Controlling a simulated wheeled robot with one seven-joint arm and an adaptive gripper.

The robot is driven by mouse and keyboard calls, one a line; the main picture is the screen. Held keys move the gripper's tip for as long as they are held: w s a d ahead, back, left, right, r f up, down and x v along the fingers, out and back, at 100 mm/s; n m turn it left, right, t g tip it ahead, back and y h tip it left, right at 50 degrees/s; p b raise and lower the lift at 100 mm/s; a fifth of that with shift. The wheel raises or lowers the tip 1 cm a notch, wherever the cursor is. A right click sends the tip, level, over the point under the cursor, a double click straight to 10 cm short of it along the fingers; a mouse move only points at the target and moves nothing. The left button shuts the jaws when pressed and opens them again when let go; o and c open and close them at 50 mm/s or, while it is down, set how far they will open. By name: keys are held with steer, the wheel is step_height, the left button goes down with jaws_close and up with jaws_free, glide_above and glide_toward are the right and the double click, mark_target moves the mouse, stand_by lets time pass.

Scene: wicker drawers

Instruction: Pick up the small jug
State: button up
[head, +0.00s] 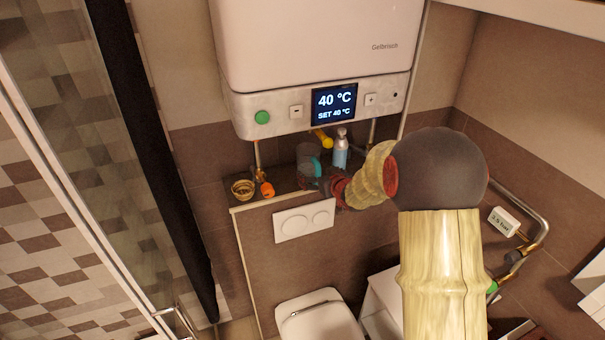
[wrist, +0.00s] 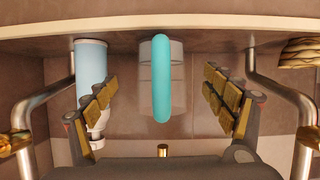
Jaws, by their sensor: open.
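The small jug (head: 305,157) is a see-through grey vessel with a teal handle. It stands on the dark ledge below the water heater. In the wrist view, which looks upside down, the jug (wrist: 176,72) is centred with its teal handle facing my gripper (wrist: 160,92). My gripper is open, with one finger on each side of the handle and visible gaps between. Whether the fingertips are level with the handle in depth I cannot tell. In the head view my gripper (head: 322,184) is just right of and below the jug, partly hidden by my arm.
A light-blue pump bottle (head: 340,152) stands close right of the jug, and a woven bowl (head: 243,188) sits at the ledge's left end. Metal pipes (wrist: 275,92) flank the jug. The heater (head: 315,105) hangs above the ledge (head: 285,184). A toilet (head: 318,315) is below.

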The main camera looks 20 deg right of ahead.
mark_target(309, 159)
steer(key=shift+w+a+r, duration=0.1)
steer(key=shift+w+r, duration=0.1)
steer(key=shift+w, duration=0.05)
steer(key=shift+r+x, duration=0.15)
steer(key=shift+x, duration=1.75)
steer(key=shift+r+x, duration=0.2)
steer(key=shift+x, duration=1.7)
steer(key=shift+w, duration=0.15)
steer(key=shift+c, duration=0.5)
steer(key=shift+r, duration=0.1)
steer(key=c, duration=1.5)
steer(key=shift+c, duration=0.2)
steer(key=shift+r, duration=0.1)
steer(key=shift+r, duration=1.35)
steer(key=s, duration=1.7)
steer(key=shift+s+r, duration=0.3)
steer(key=shift+s, duration=0.1)
